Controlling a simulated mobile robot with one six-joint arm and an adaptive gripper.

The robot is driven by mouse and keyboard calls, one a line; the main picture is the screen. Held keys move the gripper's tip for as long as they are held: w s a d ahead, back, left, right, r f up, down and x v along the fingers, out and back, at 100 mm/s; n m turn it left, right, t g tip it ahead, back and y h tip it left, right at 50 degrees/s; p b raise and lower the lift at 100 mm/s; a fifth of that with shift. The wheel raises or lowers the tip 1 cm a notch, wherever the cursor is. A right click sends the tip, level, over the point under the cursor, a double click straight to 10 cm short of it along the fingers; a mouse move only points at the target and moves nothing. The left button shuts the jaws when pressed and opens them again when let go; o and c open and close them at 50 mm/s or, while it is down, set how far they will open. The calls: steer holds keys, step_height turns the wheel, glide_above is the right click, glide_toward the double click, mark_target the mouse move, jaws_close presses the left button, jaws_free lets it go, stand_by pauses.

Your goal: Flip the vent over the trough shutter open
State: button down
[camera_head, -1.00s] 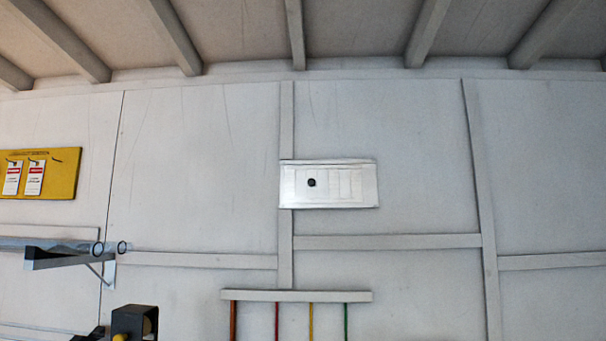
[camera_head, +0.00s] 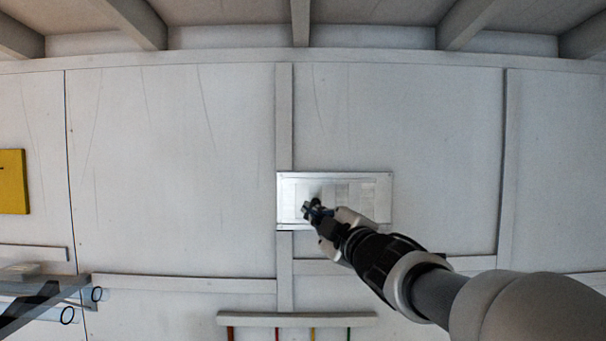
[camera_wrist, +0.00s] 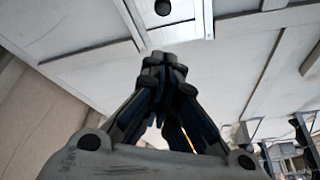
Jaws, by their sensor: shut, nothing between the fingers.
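The vent (camera_head: 290,188) is a pale, slatted rectangular panel on the wall, near the middle of the head view. My gripper (camera_head: 308,206) is shut and empty, in front of the vent's lower left part, and hides some of it. In the wrist view the closed fingertips (camera_wrist: 166,62) point up toward the vent's edge (camera_wrist: 180,32). A dark round knob (camera_wrist: 162,8) on the vent shows just beyond the fingertips, apart from them in the picture. The knob is hidden behind my gripper in the head view. I cannot tell the exact gap between fingertips and vent.
A rail with coloured rods (camera_head: 296,320) is on the wall below the vent. A bracket with pipes (camera_head: 45,300) juts out at lower left. A yellow board (camera_head: 12,182) hangs at the far left. The wall around the vent's upper side is bare.

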steer(key=shift+w+a+r+n+y, duration=0.15)
steer(key=shift+a+r+n+y, duration=0.4)
steer(key=shift+r+n+y, duration=0.1)
steer(key=p+x, duration=0.4)
steer(key=x, duration=0.7)
steer(key=d, duration=0.2)
steer(key=d+f, duration=0.1)
steer(key=d, duration=0.2)
steer(key=d+f+p, duration=0.1)
steer(key=d, duration=0.2)
steer(key=shift+f, duration=0.1)
steer(key=shift+a, duration=0.1)
